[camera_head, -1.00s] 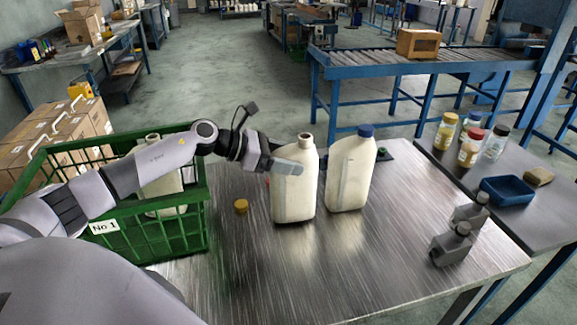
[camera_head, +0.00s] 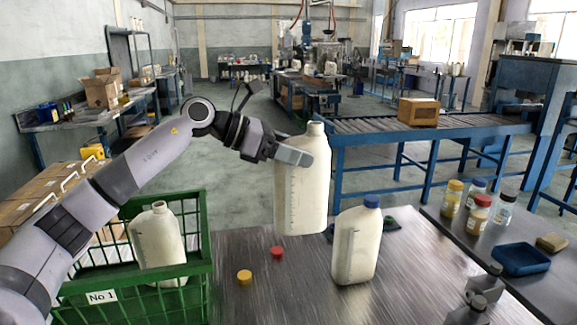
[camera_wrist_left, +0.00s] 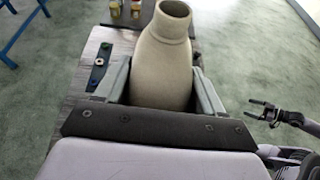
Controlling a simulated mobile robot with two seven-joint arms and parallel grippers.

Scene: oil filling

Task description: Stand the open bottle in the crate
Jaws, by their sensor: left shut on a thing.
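My left gripper (camera_head: 294,155) is shut on the open bottle (camera_head: 303,195), a cream jug with no cap. It holds the bottle upright, raised above the metal table (camera_head: 300,300). In the left wrist view the bottle (camera_wrist_left: 165,60) stands between the two fingers, its neck open. The green crate (camera_head: 195,268), marked No 1, is at the lower left and holds another uncapped cream bottle (camera_head: 158,245). A blue-capped bottle (camera_head: 355,247) stands on the table right of the held one. My right gripper (camera_head: 476,300) is at the lower right; its fingers are unclear.
A yellow cap (camera_head: 244,277) and a red cap (camera_head: 277,252) lie on the table between crate and blue-capped bottle. A side table at the right has several small jars (camera_head: 477,215) and a blue tray (camera_head: 520,259). A roller conveyor (camera_head: 430,125) stands behind.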

